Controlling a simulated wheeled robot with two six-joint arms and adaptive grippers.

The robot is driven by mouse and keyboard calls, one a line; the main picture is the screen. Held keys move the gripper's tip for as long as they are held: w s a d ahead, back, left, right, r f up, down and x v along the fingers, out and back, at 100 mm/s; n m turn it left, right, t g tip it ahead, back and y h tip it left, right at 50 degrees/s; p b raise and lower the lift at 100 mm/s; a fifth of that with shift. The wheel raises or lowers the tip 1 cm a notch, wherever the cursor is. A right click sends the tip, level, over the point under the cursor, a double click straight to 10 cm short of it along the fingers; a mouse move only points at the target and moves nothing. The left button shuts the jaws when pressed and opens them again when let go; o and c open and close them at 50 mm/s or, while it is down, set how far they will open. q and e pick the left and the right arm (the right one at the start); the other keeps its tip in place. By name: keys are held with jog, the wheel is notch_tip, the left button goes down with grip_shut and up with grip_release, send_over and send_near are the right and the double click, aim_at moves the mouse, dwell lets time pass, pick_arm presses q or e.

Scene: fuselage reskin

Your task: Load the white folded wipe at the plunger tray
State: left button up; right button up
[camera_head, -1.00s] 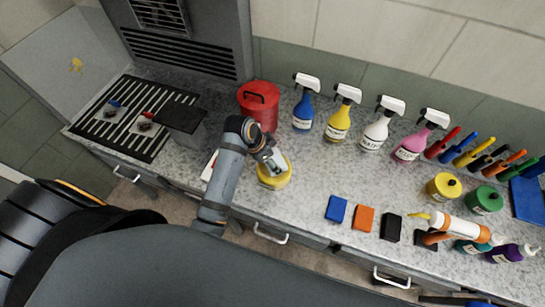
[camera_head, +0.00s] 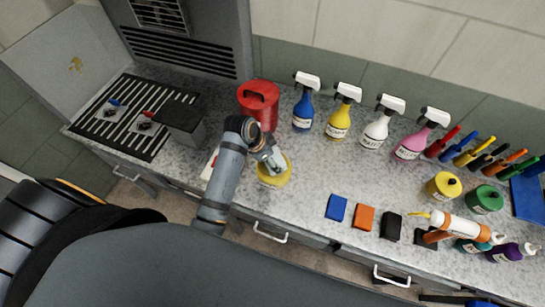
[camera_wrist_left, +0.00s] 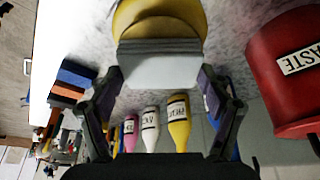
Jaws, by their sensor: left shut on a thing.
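The white folded wipe (camera_wrist_left: 160,70) is between the fingers of my left gripper (camera_wrist_left: 160,95) in the left wrist view. The gripper is shut on it. In the head view my left gripper (camera_head: 272,160) is over the round yellow plunger tray (camera_head: 283,179) and hides part of it. In the left wrist view the tray's yellow rim (camera_wrist_left: 130,12) is right beside the wipe's layered edge. I cannot tell whether the wipe touches the tray. My right gripper is not in view.
A red waste can (camera_head: 259,103) stands close behind the tray. Spray bottles (camera_head: 338,120) line the back. Blue (camera_head: 336,208), orange (camera_head: 364,216) and black (camera_head: 391,226) folded pieces lie to the right. A white flat item (camera_head: 209,166) lies left of my arm. Counter between is clear.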

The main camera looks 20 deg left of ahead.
pick_arm(q)
jog(key=shift+r, duration=3.35)
